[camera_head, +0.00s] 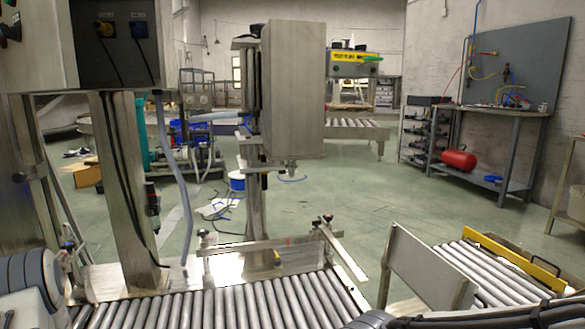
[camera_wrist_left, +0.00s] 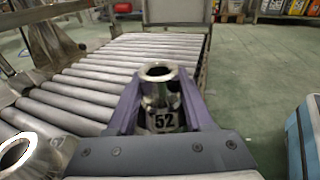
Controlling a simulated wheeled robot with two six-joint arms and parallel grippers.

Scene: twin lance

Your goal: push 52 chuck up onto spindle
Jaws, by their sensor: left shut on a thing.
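The 52 chuck (camera_wrist_left: 160,118) is a shiny metal cylinder with an open round top and a black 52 on its front. My left gripper (camera_wrist_left: 160,100) is shut on it, one purple finger on each side, and holds it upright. In the head view the spindle (camera_head: 291,168) is a short metal stub under the tall steel housing (camera_head: 294,85), above the roller conveyor (camera_head: 215,308). The chuck and both grippers are out of sight in the head view. I cannot tell the gap between chuck and spindle.
A second shiny metal cylinder (camera_wrist_left: 35,155) is at the lower left in the left wrist view. A blue bin (camera_wrist_left: 305,130) stands at the right. Guide rails (camera_head: 265,243) border the conveyor.

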